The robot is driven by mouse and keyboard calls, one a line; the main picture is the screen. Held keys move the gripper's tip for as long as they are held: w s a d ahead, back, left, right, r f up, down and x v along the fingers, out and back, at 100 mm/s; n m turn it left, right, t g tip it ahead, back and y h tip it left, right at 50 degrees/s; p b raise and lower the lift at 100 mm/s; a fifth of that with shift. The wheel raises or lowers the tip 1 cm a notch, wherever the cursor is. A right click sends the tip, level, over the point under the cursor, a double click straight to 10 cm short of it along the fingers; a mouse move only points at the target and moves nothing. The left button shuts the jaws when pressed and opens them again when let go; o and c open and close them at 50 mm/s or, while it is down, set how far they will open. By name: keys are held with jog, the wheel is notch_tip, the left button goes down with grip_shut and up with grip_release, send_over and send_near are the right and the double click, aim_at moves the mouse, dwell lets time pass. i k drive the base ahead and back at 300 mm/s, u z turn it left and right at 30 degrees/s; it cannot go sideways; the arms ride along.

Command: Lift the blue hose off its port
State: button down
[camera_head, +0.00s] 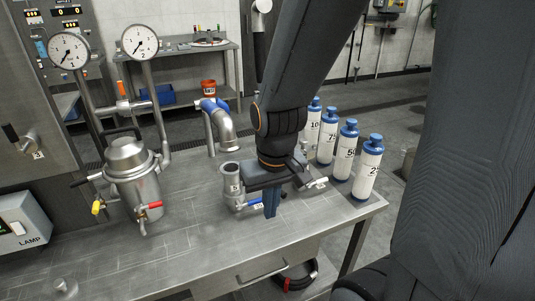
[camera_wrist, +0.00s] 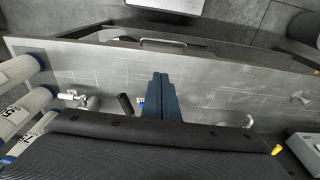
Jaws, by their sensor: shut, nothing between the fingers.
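A bent silver hose or pipe with a blue band (camera_head: 212,106) stands at the back of the metal bench in the head view. Its curved end points down, behind an upright grey port (camera_head: 231,175) with a dark number. I cannot tell whether its end is seated on anything. A blue-handled valve (camera_head: 250,205) sits at the port's base. My gripper (camera_head: 270,212) points down just right of this valve, over the bench. Its blue fingers also show in the wrist view (camera_wrist: 162,80), closed together and empty. The banded hose is not clearly visible in the wrist view.
Several white bottles with blue caps (camera_head: 345,150) stand along the bench's right side. A steel jacketed vessel (camera_head: 133,180) with gauges, red and yellow valve handles stands left. A lamp box (camera_head: 22,222) is at far left. The bench front (camera_head: 185,260) is mostly clear.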

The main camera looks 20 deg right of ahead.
aim_at(228, 139)
jog(key=z, duration=1.9)
jog(key=k, duration=1)
jog(key=u, duration=1.85)
